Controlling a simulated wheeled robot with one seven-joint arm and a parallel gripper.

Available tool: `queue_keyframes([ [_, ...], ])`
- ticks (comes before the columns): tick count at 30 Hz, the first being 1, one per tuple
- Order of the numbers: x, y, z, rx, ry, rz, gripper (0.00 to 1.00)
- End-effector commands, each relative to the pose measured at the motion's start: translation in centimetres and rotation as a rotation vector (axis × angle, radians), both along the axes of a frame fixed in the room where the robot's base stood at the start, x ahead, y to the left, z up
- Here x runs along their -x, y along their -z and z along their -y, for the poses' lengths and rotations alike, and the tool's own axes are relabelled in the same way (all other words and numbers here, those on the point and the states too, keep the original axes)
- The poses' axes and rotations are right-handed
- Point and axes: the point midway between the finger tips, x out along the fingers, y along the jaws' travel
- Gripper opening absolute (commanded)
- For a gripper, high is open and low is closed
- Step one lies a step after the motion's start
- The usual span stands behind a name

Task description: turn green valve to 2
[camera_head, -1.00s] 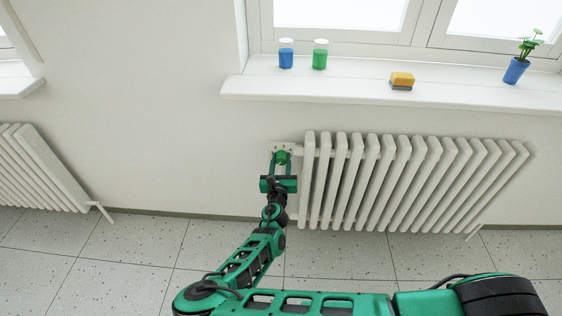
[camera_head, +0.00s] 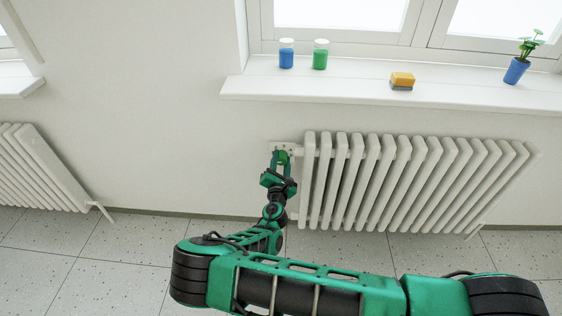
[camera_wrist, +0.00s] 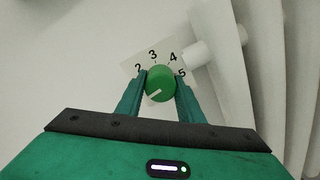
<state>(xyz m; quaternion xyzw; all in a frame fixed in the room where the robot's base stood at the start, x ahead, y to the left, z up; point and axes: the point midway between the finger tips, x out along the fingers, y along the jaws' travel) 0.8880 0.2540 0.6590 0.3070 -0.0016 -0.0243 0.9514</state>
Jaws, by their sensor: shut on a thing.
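The green valve (camera_wrist: 160,82) is a round knob on a pale dial plate (camera_wrist: 152,57) with the numbers 2, 3, 4 and 5 showing. A white mark on the knob's face lies toward its lower left, below the 2 and away from the 3. Lower numbers are not visible, with the left finger covering that side of the plate. My gripper (camera_wrist: 161,82) is shut on the knob, one finger at each side. In the head view the valve (camera_head: 283,157) sits at the radiator's upper left, with my gripper (camera_head: 283,160) around it, tilted.
The white radiator (camera_head: 385,180) stands just right of the valve. Above it, the windowsill (camera_head: 330,88) holds a blue jar (camera_head: 286,58), a green jar (camera_head: 320,58), a sponge (camera_head: 402,81) and a potted plant (camera_head: 516,70). Wall left of the valve is clear.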

Motion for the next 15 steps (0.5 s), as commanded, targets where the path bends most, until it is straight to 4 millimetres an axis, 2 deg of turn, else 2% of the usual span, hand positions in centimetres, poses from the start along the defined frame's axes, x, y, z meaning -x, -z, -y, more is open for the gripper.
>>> queue_keyframes([
  [15,0.04,0.12,0.05,-0.492,0.002,0.013,0.12],
])
